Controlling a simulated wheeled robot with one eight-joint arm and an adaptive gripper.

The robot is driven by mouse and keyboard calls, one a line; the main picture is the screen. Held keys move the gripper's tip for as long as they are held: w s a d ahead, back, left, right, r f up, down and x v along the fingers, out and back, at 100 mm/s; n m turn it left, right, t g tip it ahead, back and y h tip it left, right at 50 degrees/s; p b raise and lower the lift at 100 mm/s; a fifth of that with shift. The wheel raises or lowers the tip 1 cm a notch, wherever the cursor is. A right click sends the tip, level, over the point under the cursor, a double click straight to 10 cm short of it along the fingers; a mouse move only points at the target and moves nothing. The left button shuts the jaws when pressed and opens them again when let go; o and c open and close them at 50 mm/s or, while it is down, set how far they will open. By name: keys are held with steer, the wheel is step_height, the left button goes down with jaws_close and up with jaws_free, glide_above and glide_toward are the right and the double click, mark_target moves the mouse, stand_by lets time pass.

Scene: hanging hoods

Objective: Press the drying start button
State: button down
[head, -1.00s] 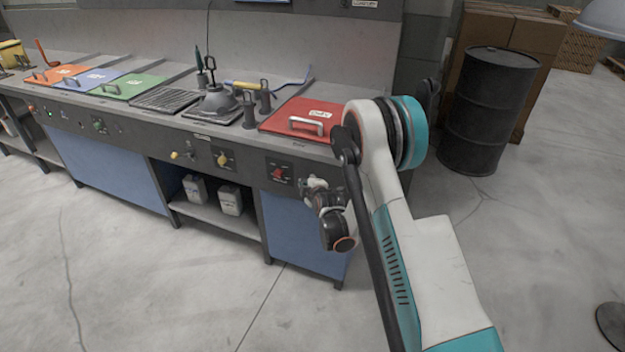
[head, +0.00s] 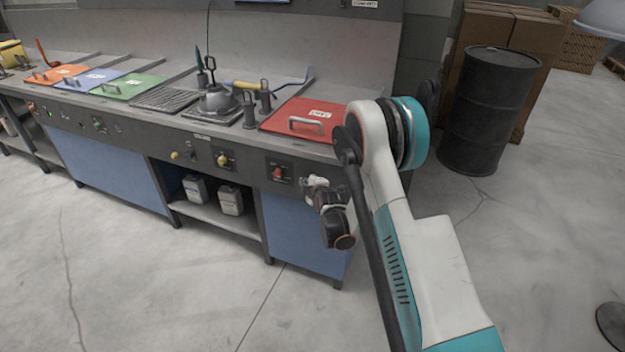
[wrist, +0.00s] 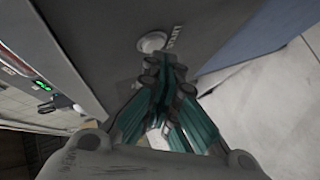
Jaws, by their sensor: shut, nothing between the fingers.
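A round pale button (wrist: 152,42) stands out from the dark front panel in the wrist view. A small label beside it is too blurred to read surely. My gripper (wrist: 165,72) is shut and empty, with its fingertips just below the button in the picture. In the head view my gripper (head: 313,182) is at the right end of the bench's front panel, right of a red switch (head: 278,174).
A red lid (head: 305,117) with a handle lies on the bench above the panel. A yellow knob (head: 223,160) is further left. A green display (wrist: 41,85) shows in the wrist view. A black barrel (head: 489,110) stands at right. The floor in front is clear.

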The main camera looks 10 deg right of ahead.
steer(key=shift+w+d, duration=0.2)
steer(key=shift+w, duration=0.1)
stand_by(0.6)
steer(key=shift+s, duration=0.1)
steer(key=shift+s+a, duration=0.45)
steer(key=shift+s, duration=0.1)
stand_by(0.4)
steer(key=shift+s+a, duration=0.75)
steer(key=shift+s, duration=0.3)
steer(key=shift+s+a, duration=0.75)
steer(key=shift+s, duration=0.25)
steer(key=shift+r, duration=0.1)
